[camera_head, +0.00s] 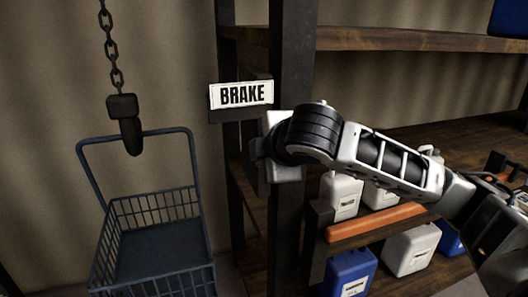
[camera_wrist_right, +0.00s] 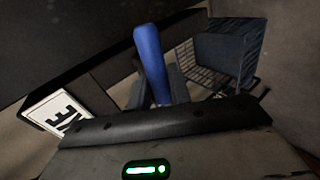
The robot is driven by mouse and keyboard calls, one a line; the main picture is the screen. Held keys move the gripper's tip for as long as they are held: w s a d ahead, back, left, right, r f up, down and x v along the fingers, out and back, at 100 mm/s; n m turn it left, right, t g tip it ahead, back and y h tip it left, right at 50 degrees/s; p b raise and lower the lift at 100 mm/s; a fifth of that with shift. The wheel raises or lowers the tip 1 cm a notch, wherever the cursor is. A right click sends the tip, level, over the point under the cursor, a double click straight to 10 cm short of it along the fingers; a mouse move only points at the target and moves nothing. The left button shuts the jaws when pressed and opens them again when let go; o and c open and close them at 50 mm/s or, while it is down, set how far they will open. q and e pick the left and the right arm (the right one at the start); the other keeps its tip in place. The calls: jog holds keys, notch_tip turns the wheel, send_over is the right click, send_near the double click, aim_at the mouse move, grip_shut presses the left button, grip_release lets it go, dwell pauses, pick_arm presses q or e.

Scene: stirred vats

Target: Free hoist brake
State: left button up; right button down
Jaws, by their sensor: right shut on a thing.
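The white BRAKE sign (camera_head: 241,95) is fixed at the dark post (camera_head: 291,60) in the head view. It also shows at the left of the right wrist view (camera_wrist_right: 62,112). A blue lever handle (camera_wrist_right: 149,50) stands between the fingers of my right gripper (camera_wrist_right: 160,92), which is shut on it. In the head view my right arm reaches in from the right and its wrist hides the lever. A dark chain (camera_head: 110,50) with a hook block (camera_head: 124,122) hangs at the left over a blue-grey wire basket (camera_head: 150,207). My left gripper is not in view.
Wooden shelves (camera_head: 400,38) run behind and right of the post. White jugs (camera_head: 410,249) and blue jugs (camera_head: 349,272) stand on the lower shelf near an orange bar (camera_head: 375,222). The basket also shows in the right wrist view (camera_wrist_right: 228,52).

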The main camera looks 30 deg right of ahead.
jog(key=shift+f+n+h, duration=0.1)
jog(key=shift+n+h, duration=0.2)
jog(key=shift+h, duration=0.1)
dwell(0.3)
jog(key=c, duration=1.3)
grip_release()
jog(key=shift+c, duration=0.2)
